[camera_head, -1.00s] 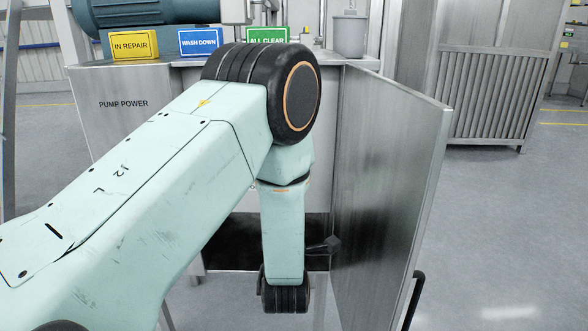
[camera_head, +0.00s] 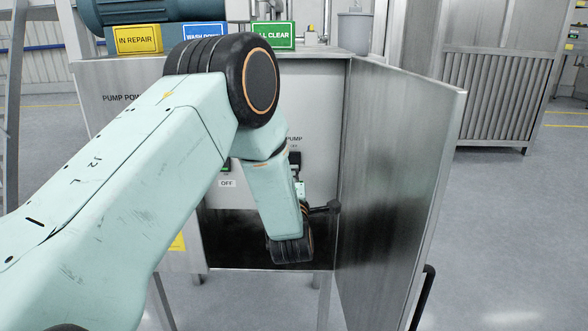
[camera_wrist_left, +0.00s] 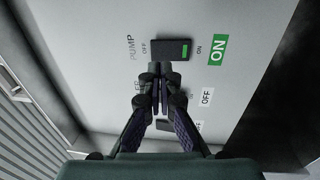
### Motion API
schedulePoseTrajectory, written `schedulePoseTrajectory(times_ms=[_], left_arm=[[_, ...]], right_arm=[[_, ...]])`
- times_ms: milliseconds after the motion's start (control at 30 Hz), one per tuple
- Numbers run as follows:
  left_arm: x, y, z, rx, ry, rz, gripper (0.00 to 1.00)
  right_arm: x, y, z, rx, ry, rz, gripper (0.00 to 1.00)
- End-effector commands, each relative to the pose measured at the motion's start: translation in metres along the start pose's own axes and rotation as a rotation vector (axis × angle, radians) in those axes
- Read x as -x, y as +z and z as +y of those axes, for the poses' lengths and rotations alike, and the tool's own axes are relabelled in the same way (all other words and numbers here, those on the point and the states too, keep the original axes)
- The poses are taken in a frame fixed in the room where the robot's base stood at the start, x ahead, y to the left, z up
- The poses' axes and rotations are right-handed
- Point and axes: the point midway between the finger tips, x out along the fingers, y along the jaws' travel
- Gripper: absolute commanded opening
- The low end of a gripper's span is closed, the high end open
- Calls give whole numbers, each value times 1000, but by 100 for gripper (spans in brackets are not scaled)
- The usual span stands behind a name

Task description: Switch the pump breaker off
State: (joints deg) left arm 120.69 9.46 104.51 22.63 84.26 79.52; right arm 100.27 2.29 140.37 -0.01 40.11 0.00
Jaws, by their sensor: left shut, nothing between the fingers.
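The pump breaker (camera_wrist_left: 172,49) is a black switch on the pale panel in the left wrist view, with a green mark at its ON end. "OFF" is printed to its left and "ON" to its right, by a green ON tag (camera_wrist_left: 217,50). In the head view the pump breaker (camera_head: 295,159) shows just right of my forearm. My left gripper (camera_wrist_left: 160,68) is shut and empty, its tips just below the breaker in the wrist view; I cannot tell if they touch. In the head view my arm mostly hides the fingers. My right gripper is not in view.
The cabinet door (camera_head: 395,190) stands open at the right of my arm. Another breaker (camera_wrist_left: 168,125) is partly behind my fingers, near a white OFF tag (camera_wrist_left: 207,97). In the head view, signs including IN REPAIR (camera_head: 138,39) and ALL CLEAR (camera_head: 273,35) stand on the cabinet top.

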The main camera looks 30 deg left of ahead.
Motion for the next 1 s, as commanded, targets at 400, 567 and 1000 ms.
schedulePoseTrajectory(times_ms=[400, 567, 1000], left_arm=[[-50, 0, 0, -1, 1, -1, 0], [-52, 0, 0, -2, -1, -1, 0], [-58, 0, 6, 0, -57, 1, 0]], right_arm=[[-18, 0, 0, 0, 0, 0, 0], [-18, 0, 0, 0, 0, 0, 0], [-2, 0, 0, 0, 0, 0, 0]])
